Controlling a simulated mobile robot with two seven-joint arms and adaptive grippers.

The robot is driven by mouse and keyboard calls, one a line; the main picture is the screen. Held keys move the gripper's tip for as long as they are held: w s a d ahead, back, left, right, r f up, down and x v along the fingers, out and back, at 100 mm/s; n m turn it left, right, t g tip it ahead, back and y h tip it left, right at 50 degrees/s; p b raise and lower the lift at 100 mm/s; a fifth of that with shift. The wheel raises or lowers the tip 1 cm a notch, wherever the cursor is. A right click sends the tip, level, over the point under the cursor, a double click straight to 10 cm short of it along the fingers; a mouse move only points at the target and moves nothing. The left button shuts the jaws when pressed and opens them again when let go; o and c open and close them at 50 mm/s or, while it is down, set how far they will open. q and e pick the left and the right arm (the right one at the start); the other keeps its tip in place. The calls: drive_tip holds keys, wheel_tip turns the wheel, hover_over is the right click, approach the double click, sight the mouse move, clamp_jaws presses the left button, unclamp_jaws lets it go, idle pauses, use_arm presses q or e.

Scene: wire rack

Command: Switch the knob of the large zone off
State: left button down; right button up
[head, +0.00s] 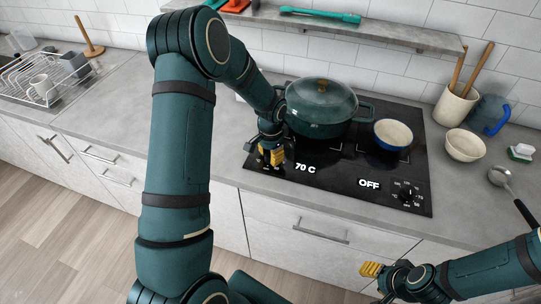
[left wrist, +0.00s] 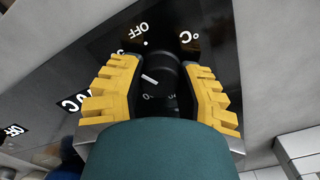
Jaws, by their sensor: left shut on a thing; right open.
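The black cooktop (head: 345,183) has a left knob, hidden behind my left gripper (head: 271,156) in the head view, with a "70 C" readout (head: 305,167) beside it. In the left wrist view the black knob (left wrist: 158,78) sits between the yellow fingers of my left gripper (left wrist: 158,92), which are shut on it. A white pointer line shows on the knob, not lined up with the "OFF" mark (left wrist: 138,29) and its dot. The right knob (head: 408,193) is free, with an "OFF" readout (head: 369,184). My right gripper (head: 371,269) is open and empty at the lower right.
A green lidded pot (head: 320,109) stands on the larger zone at the back left, near my left arm. A blue bowl (head: 392,135) stands on the cooktop's right side. A cream bowl (head: 465,145), utensil crock (head: 455,105) and ladle (head: 500,178) are on the right counter.

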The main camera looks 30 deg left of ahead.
use_arm(q)
drive_tip(key=m, duration=0.5)
drive_tip(key=shift+m, duration=0.3)
drive_tip(key=shift+d, duration=0.1)
idle(0.4)
drive_tip(key=c, duration=0.5)
unclamp_jaws()
wheel_tip(320, 180, up, 12)
drive_tip(key=shift+r, duration=0.1)
idle(0.4)
